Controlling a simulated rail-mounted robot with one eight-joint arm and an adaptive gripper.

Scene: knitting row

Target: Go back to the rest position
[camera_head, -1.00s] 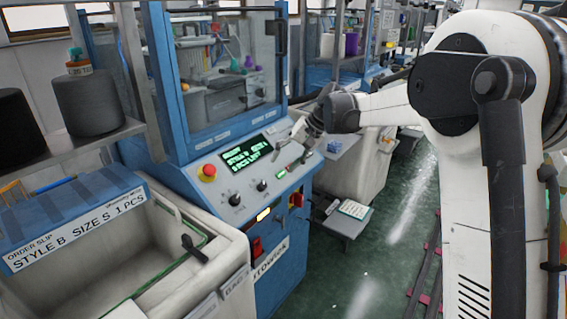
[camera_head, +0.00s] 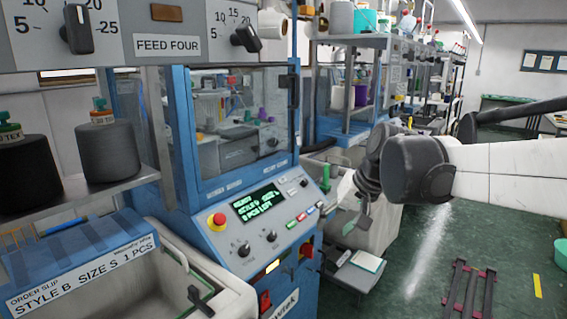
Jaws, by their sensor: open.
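My gripper (camera_head: 358,222) is at the centre right, at the end of my white arm (camera_head: 500,172) that reaches in from the right edge. It hangs in the air to the right of the knitting machine's control panel (camera_head: 262,222), apart from it. It is small and partly dark in this view. Its fingers look apart, and I see nothing held between them. The panel has a lit green screen, a red stop button (camera_head: 217,221) and black knobs.
A bin (camera_head: 213,281) with an order slip stands at the lower left. Yarn cones (camera_head: 106,150) sit on a shelf above it. A small side table (camera_head: 352,272) holds a pad. Dark rails (camera_head: 468,290) lie on the green floor, which is open at the right.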

